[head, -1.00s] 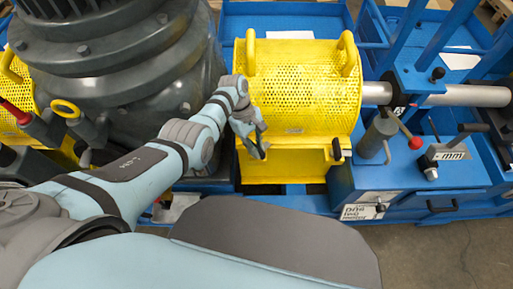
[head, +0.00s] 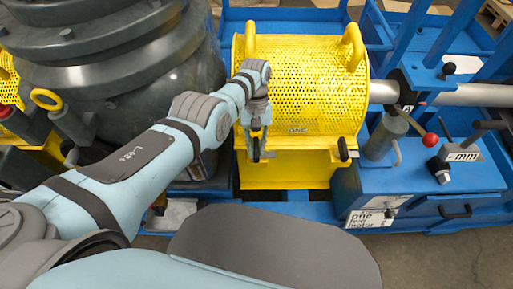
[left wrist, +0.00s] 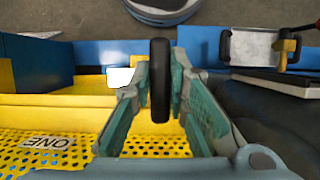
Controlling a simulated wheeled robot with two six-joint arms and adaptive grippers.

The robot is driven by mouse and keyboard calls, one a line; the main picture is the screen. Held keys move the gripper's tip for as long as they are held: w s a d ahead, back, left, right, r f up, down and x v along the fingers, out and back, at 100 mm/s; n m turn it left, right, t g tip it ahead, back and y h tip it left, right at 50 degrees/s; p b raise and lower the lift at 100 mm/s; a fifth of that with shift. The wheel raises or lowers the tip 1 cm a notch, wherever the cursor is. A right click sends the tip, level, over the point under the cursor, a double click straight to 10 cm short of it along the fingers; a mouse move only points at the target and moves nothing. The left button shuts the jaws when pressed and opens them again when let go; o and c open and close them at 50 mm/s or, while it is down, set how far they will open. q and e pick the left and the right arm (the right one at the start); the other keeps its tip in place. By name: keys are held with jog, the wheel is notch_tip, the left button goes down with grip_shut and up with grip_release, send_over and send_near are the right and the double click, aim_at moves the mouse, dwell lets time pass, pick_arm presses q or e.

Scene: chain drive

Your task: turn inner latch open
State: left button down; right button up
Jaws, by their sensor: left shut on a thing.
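The inner latch (left wrist: 160,80) is a black, rounded bar on the left end of the yellow perforated guard (head: 305,85). In the left wrist view it stands upright in the picture between the two teal fingers. My left gripper (head: 257,146) is shut on it, and the fingers hide most of it in the head view. The left gripper (left wrist: 161,78) also shows from behind in the left wrist view, one finger on each side of the latch. A second black latch (head: 343,149) sits at the guard's right front corner, slightly tilted. The guard is down. My right gripper is out of view.
A big dark grey motor housing (head: 110,90) stands close on the left of my arm. To the right are a blue frame (head: 425,180), a steel shaft (head: 470,95) and a red-knobbed lever (head: 430,139). Two yellow handles (head: 354,45) rise from the guard.

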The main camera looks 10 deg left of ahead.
pick_arm(q)
jog(key=shift+s+f, duration=0.1)
dwell(0.4)
jog(key=c, duration=1.6)
grip_release()
jog(key=shift+o, duration=0.2)
